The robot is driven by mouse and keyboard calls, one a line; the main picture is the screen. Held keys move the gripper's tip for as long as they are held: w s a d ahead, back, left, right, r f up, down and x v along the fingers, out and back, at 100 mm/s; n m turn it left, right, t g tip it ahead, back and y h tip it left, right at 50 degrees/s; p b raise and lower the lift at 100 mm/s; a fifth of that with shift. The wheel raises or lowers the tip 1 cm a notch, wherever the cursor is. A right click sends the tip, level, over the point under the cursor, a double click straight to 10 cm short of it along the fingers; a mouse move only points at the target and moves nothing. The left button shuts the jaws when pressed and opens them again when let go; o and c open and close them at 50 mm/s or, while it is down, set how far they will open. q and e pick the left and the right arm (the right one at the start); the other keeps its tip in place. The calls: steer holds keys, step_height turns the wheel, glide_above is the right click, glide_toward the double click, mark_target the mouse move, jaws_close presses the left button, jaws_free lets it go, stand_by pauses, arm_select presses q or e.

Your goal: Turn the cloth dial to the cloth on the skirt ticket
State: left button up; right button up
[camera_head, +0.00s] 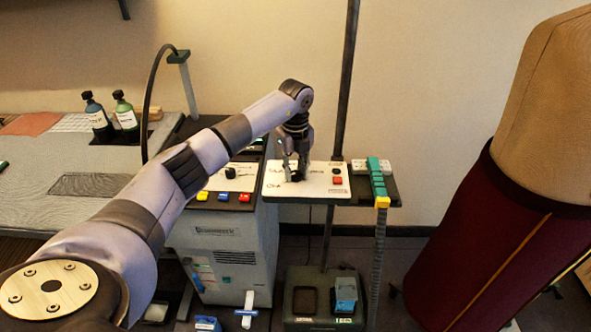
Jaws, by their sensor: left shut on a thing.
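My left arm reaches in from the left, and my left gripper (294,172) points down onto the white panel (318,186) on the stand. It is shut on a dark dial knob (296,177) there, which the fingers mostly hide. Small printed words sit around the knob, too small to read, so I cannot tell which cloth the dial points to. I cannot make out a skirt ticket for certain. A maroon skirt (480,235) hangs on the dress form at the right. My right gripper is not in view.
The panel also has a red button (337,181). A green-topped device (376,178) lies right of it. The grey machine (222,255) with another black knob (230,173) and coloured buttons stands at the left. Two bottles (125,118) stand on the table. The dark pole (347,80) rises behind the panel.

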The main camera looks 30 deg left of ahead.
arm_select(q)
jaws_close()
steer(key=shift+m, duration=0.3)
steer(key=m+b, duration=0.1)
steer(key=m, duration=0.7)
steer(key=shift+b, duration=0.4)
steer(key=m, duration=0.3)
steer(key=shift+m+b, duration=0.3)
steer(key=shift+b, duration=0.05)
steer(key=m+b, duration=0.1)
steer(key=m, duration=1)
steer(key=shift+b, duration=0.3)
steer(key=shift+m, duration=0.5)
